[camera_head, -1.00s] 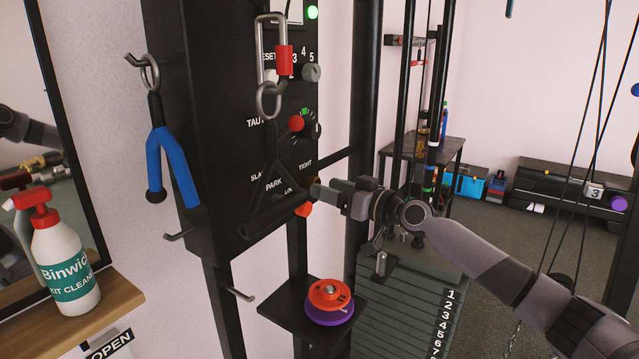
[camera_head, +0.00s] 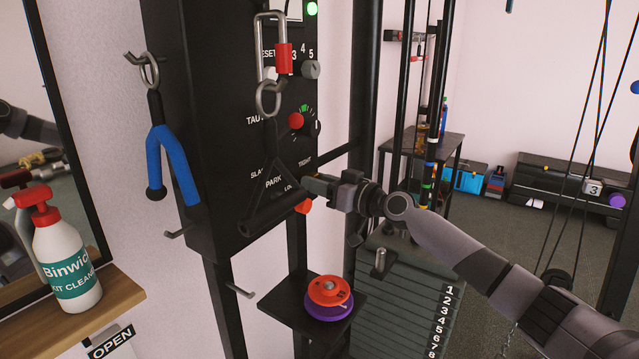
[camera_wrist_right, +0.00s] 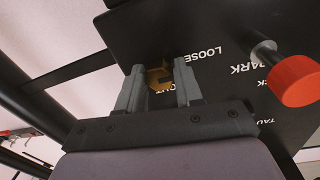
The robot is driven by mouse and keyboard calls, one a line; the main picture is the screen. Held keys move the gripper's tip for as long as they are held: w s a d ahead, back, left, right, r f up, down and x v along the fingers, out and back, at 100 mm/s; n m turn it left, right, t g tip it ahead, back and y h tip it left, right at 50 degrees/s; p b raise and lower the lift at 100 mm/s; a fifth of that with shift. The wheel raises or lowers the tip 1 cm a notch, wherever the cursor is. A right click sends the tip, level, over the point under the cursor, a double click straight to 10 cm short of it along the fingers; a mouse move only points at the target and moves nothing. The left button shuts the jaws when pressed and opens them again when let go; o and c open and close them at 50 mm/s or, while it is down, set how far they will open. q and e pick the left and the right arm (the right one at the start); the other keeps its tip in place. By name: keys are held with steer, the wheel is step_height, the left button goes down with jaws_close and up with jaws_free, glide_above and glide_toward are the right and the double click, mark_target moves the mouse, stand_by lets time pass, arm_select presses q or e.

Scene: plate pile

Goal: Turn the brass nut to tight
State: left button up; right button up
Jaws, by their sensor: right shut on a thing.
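The brass nut (camera_wrist_right: 160,78) shows in the right wrist view between my right gripper's fingers, against the black panel (camera_wrist_right: 230,30). My right gripper (camera_wrist_right: 160,90) is shut on it. In the head view my right gripper (camera_head: 308,182) reaches the panel (camera_head: 215,110) from the right, beside the TIGHT lettering, and hides most of the nut. The word LOOSE shows just right of the fingers in the wrist view. My left gripper is not in view.
A black triangular handle (camera_head: 275,190) hangs from a carabiner (camera_head: 271,60) just left of the gripper. A red-ended knob (camera_wrist_right: 295,80) juts from the panel. Orange and purple discs (camera_head: 329,292) sit on a small shelf below. A spray bottle (camera_head: 65,255) stands at left.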

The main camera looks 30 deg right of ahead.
steer(key=shift+m, duration=0.3)
steer(key=shift+r+m+g+y+p, duration=0.1)
steer(key=shift+m+g+y+p, duration=0.2)
steer(key=shift+m+p, duration=2.65)
steer(key=shift+r+m+g+y+p, duration=0.1)
steer(key=shift+m+g+p, duration=0.35)
steer(key=shift+m, duration=4.8)
steer(key=shift+f, duration=0.1)
steer(key=o, duration=1)
steer(key=shift+s, duration=0.15)
